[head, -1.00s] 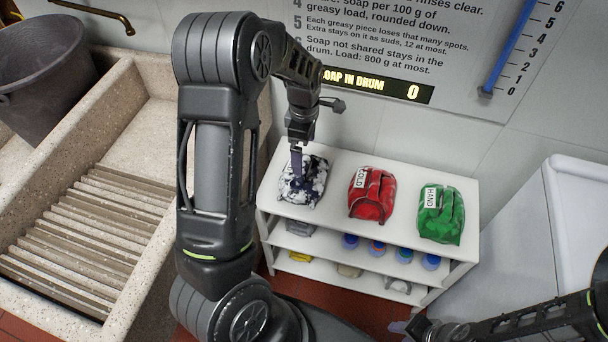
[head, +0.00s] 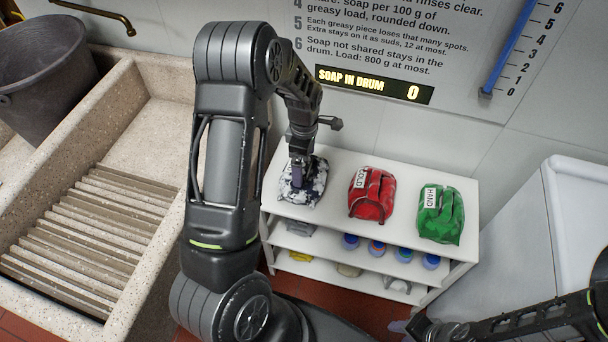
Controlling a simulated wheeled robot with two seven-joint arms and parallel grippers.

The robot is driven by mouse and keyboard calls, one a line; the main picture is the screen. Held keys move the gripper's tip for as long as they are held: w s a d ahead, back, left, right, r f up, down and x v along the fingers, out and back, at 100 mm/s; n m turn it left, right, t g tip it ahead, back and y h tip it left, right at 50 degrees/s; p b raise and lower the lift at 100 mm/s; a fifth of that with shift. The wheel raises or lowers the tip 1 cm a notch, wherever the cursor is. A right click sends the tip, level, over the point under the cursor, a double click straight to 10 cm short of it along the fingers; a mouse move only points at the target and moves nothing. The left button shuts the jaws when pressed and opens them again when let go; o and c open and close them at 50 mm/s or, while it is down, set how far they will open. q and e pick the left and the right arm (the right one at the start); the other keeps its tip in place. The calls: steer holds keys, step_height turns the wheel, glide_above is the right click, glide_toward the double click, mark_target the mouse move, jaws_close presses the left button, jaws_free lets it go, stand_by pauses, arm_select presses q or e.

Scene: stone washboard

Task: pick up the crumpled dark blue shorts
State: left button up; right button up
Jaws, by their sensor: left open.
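I cannot clearly make out crumpled dark blue shorts. A small dark blue patch shows at the opening of the black-and-white patterned bag (head: 316,187), on the left of the white shelf's top. I cannot tell whether it is cloth. My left gripper (head: 298,184) is open and points down at this bag's opening. Its fingers hide the bag's middle, and I cannot tell whether they touch anything. My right gripper (head: 418,326) is low at the bottom right, partly cut off by the frame, and its fingers are unclear.
A red bag (head: 371,196) labelled COLD and a green bag (head: 440,213) labelled HAND stand right of the patterned bag on the white shelf (head: 340,160). Lower shelves hold blue-capped bottles (head: 403,254). A stone washboard sink (head: 95,215) and dark bucket (head: 38,85) are left.

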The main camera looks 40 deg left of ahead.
arm_select(q)
steer(key=shift+c, duration=0.2)
steer(key=c, duration=2.1)
